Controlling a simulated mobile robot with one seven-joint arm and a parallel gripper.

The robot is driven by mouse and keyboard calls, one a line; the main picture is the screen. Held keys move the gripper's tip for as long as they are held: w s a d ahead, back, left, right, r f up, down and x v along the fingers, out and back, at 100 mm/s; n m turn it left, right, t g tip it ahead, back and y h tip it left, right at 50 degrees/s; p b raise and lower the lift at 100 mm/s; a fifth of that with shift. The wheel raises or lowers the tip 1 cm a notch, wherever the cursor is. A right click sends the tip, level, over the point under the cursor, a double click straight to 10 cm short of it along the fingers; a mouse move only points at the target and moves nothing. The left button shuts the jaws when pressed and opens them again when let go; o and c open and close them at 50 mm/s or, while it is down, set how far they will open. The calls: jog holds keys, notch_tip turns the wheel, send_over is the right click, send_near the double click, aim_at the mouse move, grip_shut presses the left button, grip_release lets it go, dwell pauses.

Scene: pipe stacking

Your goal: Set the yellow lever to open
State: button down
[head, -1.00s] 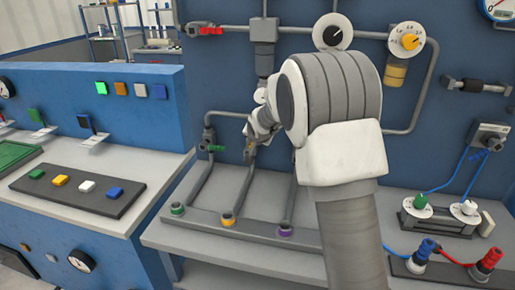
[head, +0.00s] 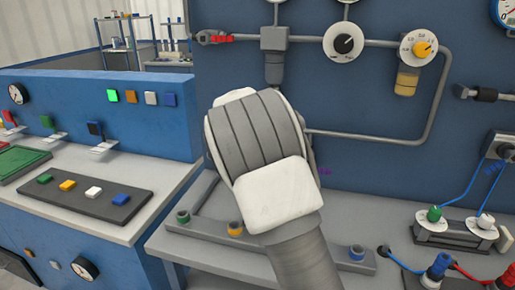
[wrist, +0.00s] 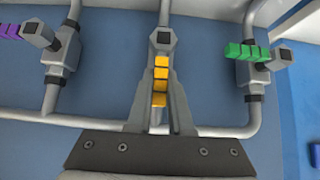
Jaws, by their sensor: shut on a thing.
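The yellow lever (wrist: 160,84) shows in the wrist view as a short ribbed bar, between the two grey fingers of my gripper (wrist: 161,64). The fingers are shut on it. In that picture the lever lies roughly in line with its vertical pipe, below the valve's hexagonal end. In the head view my arm hides the yellow lever and my gripper.
The green lever (wrist: 246,51) stands to the right and the purple lever (wrist: 10,32) to the left in the wrist view, both across their pipes. Pipe stubs with coloured rings (head: 236,228) stand on the bench. Blue cables (head: 462,178) hang at the right.

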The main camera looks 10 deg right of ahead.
jog(key=shift+r, duration=0.1)
jog(key=c, duration=0.8)
grip_release()
jog(key=p+v, duration=0.1)
jog(key=v, duration=1.6)
jog(key=shift+s, duration=0.1)
jog(key=s+d+r+g+y+p, duration=0.1)
jog(key=s+d+r+p, duration=0.2)
jog(key=s+d, duration=0.3)
jog(key=s+d+r+n+y+p, duration=0.1)
jog(key=s+p, duration=0.1)
jog(key=s, duration=0.7)
jog(key=s+d+r+n+g+p, duration=0.1)
jog(key=s+n+p, duration=0.1)
jog(key=s, duration=0.8)
jog(key=s+d+r+n+y+p, duration=0.1)
jog(key=s+p, duration=0.3)
jog(key=s, duration=0.5)
jog(key=shift+s+d+r+g+y, duration=0.2)
jog(key=shift+s+r+g+y, duration=0.1)
jog(key=shift+s, duration=0.1)
